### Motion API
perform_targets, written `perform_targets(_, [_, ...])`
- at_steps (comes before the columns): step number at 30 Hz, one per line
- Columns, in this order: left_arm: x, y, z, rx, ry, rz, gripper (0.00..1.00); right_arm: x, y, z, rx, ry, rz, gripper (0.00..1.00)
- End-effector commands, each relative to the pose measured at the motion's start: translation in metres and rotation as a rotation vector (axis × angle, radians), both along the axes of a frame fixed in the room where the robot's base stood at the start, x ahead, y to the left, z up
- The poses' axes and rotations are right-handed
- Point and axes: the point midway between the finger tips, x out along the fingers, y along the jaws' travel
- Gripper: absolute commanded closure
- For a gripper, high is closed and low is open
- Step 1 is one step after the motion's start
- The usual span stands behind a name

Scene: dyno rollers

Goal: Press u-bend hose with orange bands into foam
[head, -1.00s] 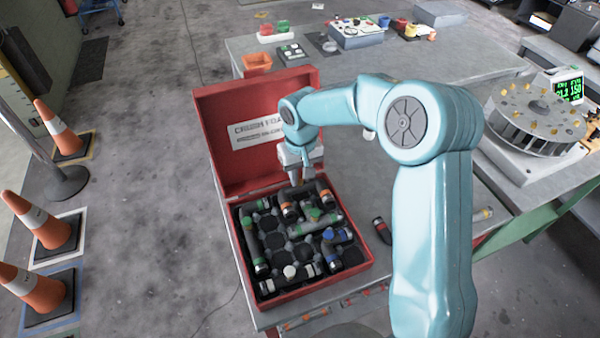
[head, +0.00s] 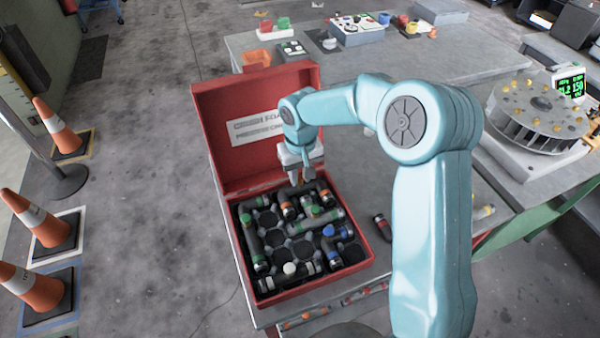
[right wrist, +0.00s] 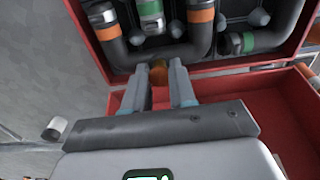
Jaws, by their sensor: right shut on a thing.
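The dark u-bend hose (right wrist: 150,55) with orange bands lies at the back of the red case (head: 266,309), in its dark foam. Its bend faces the lid. One orange band (right wrist: 105,33) and a second band (right wrist: 200,16) show in the right wrist view, on its two legs. My right gripper (head: 300,179) points down at the bend and is shut on it. In the right wrist view the fingers (right wrist: 159,72) meet the bend, with a small brownish-orange piece between them. Whether the hose is fully seated in the foam cannot be told. My left gripper is not in view.
Several other hoses with green, blue and white parts lie in the case. The open lid (head: 220,110) stands behind my gripper. A loose dark piece (head: 382,228) lies on the table right of the case. A round rotor-like device (head: 538,120) stands further right.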

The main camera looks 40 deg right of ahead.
Motion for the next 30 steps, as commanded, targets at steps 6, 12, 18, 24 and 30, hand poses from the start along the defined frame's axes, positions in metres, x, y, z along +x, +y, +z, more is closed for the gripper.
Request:
perform_targets(6, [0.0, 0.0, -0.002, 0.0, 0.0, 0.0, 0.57, 0.0, 0.0, -0.002, 0.0, -0.001, 0.0, 1.0])
perform_targets(12, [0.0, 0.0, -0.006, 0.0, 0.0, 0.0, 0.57, 0.0, 0.0, -0.006, 0.0, 0.0, 0.0, 1.0])
perform_targets(18, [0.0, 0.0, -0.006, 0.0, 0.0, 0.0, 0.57, 0.0, 0.0, -0.007, 0.0, 0.0, 0.0, 0.45])
perform_targets(24, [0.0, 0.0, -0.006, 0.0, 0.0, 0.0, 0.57, 0.0, 0.0, -0.007, 0.0, 0.0, 0.0, 0.45])
perform_targets(30, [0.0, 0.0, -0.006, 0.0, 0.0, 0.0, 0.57, 0.001, 0.0, 0.008, -0.001, -0.005, -0.001, 0.45])
